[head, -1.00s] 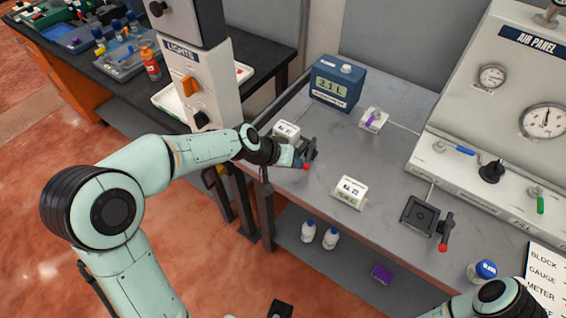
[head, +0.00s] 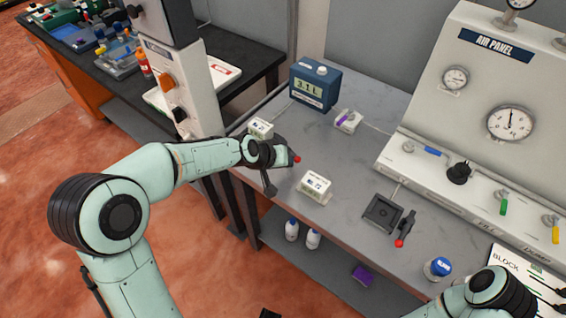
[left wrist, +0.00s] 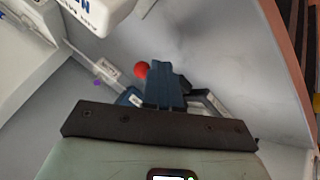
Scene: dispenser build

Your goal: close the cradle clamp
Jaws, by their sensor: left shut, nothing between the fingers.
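My left gripper (head: 283,155) is at the bench's left front part, beside a clamp lever's red knob (head: 297,159). In the left wrist view my blue fingers (left wrist: 165,88) are shut and empty. The red knob (left wrist: 141,70) shows just left of their tips; I cannot tell whether they touch. The rest of this clamp is mostly hidden by the gripper. Another clamp (head: 405,228), with a dark lever and red knob, stands right of a black square cradle (head: 382,213). No gripper is near it. My right gripper is out of view; part of that arm shows at lower right.
White labelled blocks stand left (head: 261,128) and right (head: 315,186) of my left gripper. A blue meter box (head: 315,84) and a white block with a purple part (head: 348,121) are behind. The air panel (head: 490,115) bounds the bench. Bare bench lies between.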

